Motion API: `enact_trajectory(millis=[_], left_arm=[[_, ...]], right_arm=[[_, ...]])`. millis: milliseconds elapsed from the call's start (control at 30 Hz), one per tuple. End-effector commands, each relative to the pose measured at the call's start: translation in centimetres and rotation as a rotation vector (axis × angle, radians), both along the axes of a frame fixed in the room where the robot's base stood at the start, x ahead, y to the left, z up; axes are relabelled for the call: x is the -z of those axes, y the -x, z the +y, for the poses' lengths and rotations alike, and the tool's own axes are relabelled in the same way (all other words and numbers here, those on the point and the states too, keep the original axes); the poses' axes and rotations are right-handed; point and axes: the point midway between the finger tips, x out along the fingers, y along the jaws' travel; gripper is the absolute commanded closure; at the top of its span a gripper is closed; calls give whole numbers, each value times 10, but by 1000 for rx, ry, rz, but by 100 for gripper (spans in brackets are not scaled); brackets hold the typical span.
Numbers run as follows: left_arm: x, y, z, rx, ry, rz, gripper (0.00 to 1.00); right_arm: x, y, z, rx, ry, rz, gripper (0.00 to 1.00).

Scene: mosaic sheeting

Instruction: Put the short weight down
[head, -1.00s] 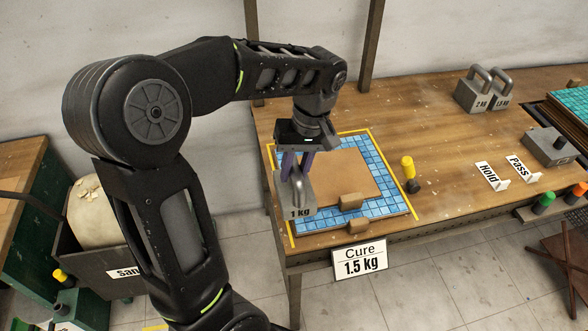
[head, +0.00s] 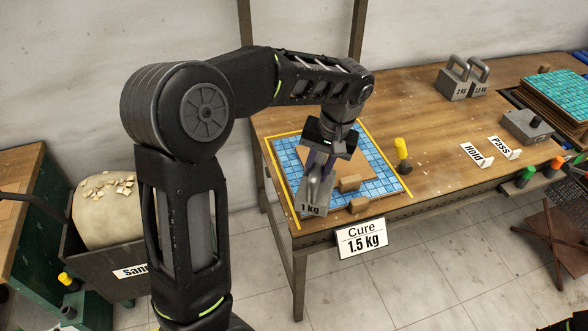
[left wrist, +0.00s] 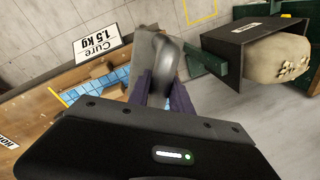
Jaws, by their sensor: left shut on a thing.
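A grey weight marked 1 kg (head: 314,196) hangs in my left gripper (head: 318,168), which is shut on its handle. The weight also shows in the left wrist view (left wrist: 144,62) between the purple fingers (left wrist: 165,88). In the head view it is in front of the near left part of the blue tile sheet (head: 385,182) with a brown board (head: 345,152) on it; I cannot tell whether it touches. A sign (head: 362,238) at the table's front edge reads Cure 1.5 kg.
Two small wooden blocks (head: 349,183) are at the sheet's near side. A yellow-topped peg (head: 401,148) stands to its right. Two grey weights (head: 454,82) stand at the back. Hold (head: 476,154) and Pass signs stand at right. A sand box (head: 110,255) stands left below.

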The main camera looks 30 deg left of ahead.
Motion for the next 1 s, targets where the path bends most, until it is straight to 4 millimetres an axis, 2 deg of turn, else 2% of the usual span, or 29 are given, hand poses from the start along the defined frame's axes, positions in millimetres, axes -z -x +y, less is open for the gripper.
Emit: enact_trajectory(millis=[200,433,567,1000], left_arm=[[18,-28,-44,190,-1,-1,100],[34,-40,-79,305,0,-1,100],[37,-42,-85,323,0,-1,100],[37,-42,-85,321,1,-2,100]], right_arm=[[0,0,0,0,0,0,64],[0,0,0,0,0,0,64],[0,0,0,0,0,0,64],[0,0,0,0,0,1,64]])
